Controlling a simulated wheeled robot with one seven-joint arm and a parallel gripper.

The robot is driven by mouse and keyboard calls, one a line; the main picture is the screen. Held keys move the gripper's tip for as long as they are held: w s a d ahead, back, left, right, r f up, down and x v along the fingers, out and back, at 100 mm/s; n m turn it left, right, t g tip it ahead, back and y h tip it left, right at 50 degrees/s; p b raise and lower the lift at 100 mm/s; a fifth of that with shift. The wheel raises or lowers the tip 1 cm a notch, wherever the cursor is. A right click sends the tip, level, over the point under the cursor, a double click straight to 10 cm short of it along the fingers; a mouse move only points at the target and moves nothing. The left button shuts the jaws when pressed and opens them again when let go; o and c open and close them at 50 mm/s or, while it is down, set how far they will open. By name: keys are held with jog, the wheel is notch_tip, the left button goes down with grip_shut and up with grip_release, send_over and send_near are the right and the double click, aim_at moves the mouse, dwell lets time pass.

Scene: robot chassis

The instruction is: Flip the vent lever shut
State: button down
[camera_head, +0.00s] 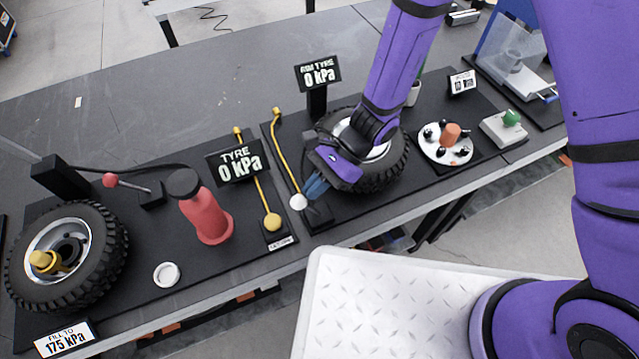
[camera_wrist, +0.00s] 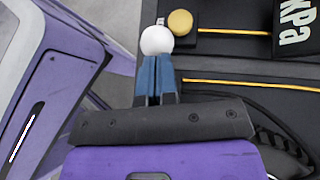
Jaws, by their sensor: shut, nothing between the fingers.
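Two lever-like parts with yellow rods stand side by side, and I cannot tell by label which is the vent lever. One ends in a white ball (camera_head: 298,202), also in the wrist view (camera_wrist: 157,40). The other ends in a yellow knob (camera_head: 272,222), also in the wrist view (camera_wrist: 180,22). My gripper (camera_head: 314,188) is shut and empty, its blue fingertips (camera_wrist: 157,60) right at the white ball. I cannot tell whether they touch it. My arm and hand cover part of the right-hand tyre.
A tyre (camera_head: 108,262) with a yellow fitting lies at the left, near a red cylinder (camera_head: 205,215). A TYRE display (camera_head: 238,164) and a second display (camera_head: 318,74) both read 0 kPa. A white plate (camera_head: 440,155) with small parts and a green-knobbed box (camera_head: 508,128) stand right.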

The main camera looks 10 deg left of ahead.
jog(key=shift+s+a, duration=0.25)
jog(key=shift+a, duration=0.1)
jog(key=shift+w+d+f, duration=0.1)
jog(key=shift+d, duration=0.05)
jog(key=d+f+v, duration=0.1)
jog(key=v, duration=1.3)
jog(key=shift+w+f, duration=0.2)
jog(key=shift+w, duration=0.35)
jog(key=shift+d, duration=0.15)
